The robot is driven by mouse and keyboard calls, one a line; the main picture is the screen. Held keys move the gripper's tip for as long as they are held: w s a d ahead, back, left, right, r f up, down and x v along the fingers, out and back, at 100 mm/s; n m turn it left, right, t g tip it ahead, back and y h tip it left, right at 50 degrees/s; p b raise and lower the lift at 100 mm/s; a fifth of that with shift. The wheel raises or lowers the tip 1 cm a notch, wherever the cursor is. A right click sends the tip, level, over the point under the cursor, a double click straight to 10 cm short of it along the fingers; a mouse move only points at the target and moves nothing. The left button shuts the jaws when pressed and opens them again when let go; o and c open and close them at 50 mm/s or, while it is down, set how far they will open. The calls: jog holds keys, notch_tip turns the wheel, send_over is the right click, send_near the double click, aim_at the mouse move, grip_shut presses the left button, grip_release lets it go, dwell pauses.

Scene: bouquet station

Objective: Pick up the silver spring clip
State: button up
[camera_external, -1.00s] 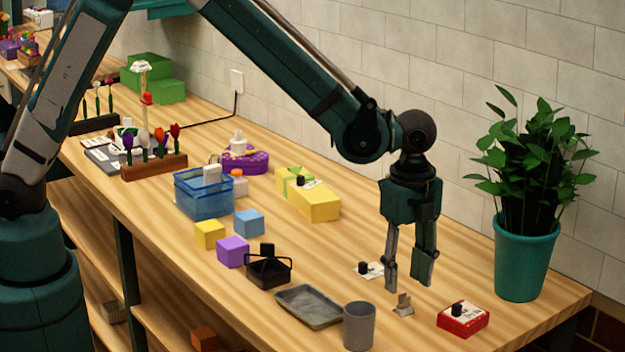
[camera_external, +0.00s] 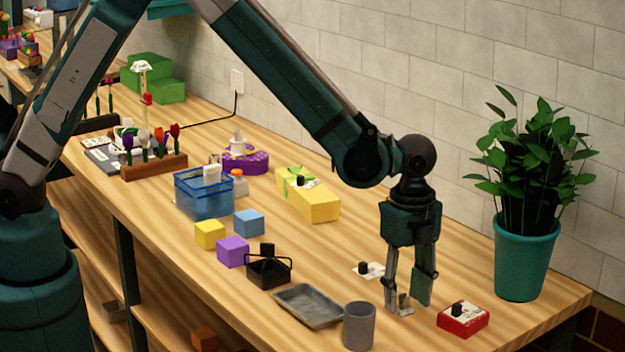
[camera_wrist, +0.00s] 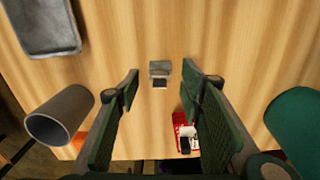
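The silver spring clip (camera_external: 405,304) is a small grey piece on the wooden table, near the front right. In the wrist view the clip (camera_wrist: 159,70) shows as a grey block with a dark part, centred ahead between the fingers. My gripper (camera_external: 406,305) points straight down, its fingertips low at the clip in the external view. The gripper (camera_wrist: 160,80) is open in the wrist view, with a wide gap between its fingers. The fingers do not appear to touch the clip. Whether the fingertips touch the table I cannot tell.
A grey cup (camera_external: 359,326) and a grey tray (camera_external: 309,305) stand left of the clip. A red box (camera_external: 463,319) with a black knob is right of it, and a teal plant pot (camera_external: 524,262) behind that. A white card (camera_external: 372,271) with a black knob lies behind the gripper.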

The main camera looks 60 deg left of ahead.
jog(key=shift+f, duration=0.6)
jog(key=c, duration=0.9)
